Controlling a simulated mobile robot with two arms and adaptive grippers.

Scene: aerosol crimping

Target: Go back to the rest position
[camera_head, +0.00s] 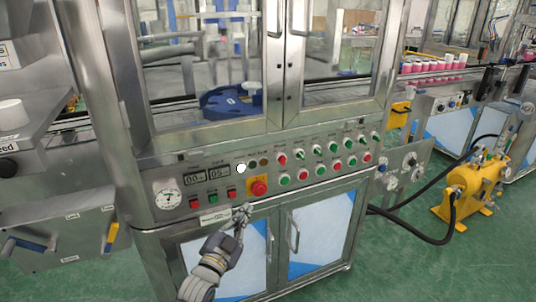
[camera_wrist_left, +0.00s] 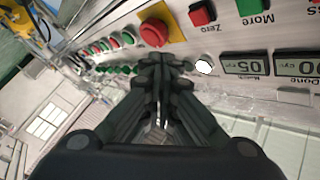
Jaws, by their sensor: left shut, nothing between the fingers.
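My left gripper (camera_head: 243,213) is in front of the crimping machine's control panel (camera_head: 222,192), just below and left of the red emergency stop button (camera_head: 258,187) on its yellow plate. It is shut and holds nothing. In the left wrist view the closed fingers (camera_wrist_left: 162,62) point toward the panel, between the red emergency stop button (camera_wrist_left: 154,32) and a lit white button (camera_wrist_left: 204,66). I cannot tell whether the fingertips touch the panel. The lit white button (camera_head: 241,168) also shows in the head view. My right gripper is in neither view.
Several red and green buttons line the panel, with a gauge (camera_head: 168,196) at left. Steel cabinet doors (camera_head: 312,235) are below. A yellow pump (camera_head: 470,192) with black hoses stands on the green floor at right. A steel box (camera_head: 70,240) is at left.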

